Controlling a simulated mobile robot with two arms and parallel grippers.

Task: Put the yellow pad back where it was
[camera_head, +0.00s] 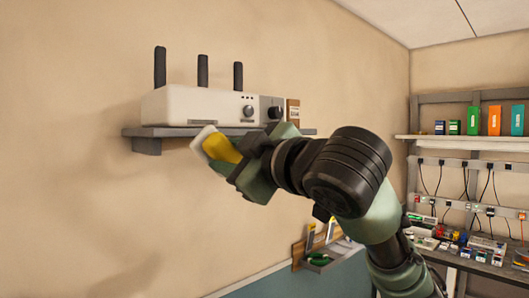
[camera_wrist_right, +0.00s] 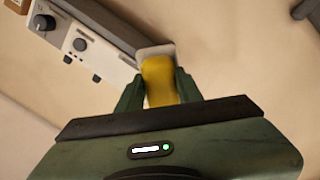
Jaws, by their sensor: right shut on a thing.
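The yellow pad (camera_head: 220,148) has a whitish end and is held in my right gripper (camera_head: 243,160). The gripper is shut on it, just in front of and below the grey wall shelf (camera_head: 150,132). In the right wrist view the yellow pad (camera_wrist_right: 159,80) sits between the two green fingers of the right gripper (camera_wrist_right: 157,92), with its pale end pointing away from the gripper. That end overlaps the shelf's edge in the picture; I cannot tell if they touch. My left gripper is not in view.
A white box with knobs and three black antennas (camera_head: 195,105) stands on the shelf, with a small brown card (camera_head: 293,110) at its right. Below right is a wall holder with tools (camera_head: 325,252). A cluttered bench (camera_head: 475,262) and shelf with coloured boxes (camera_head: 494,120) stand further right.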

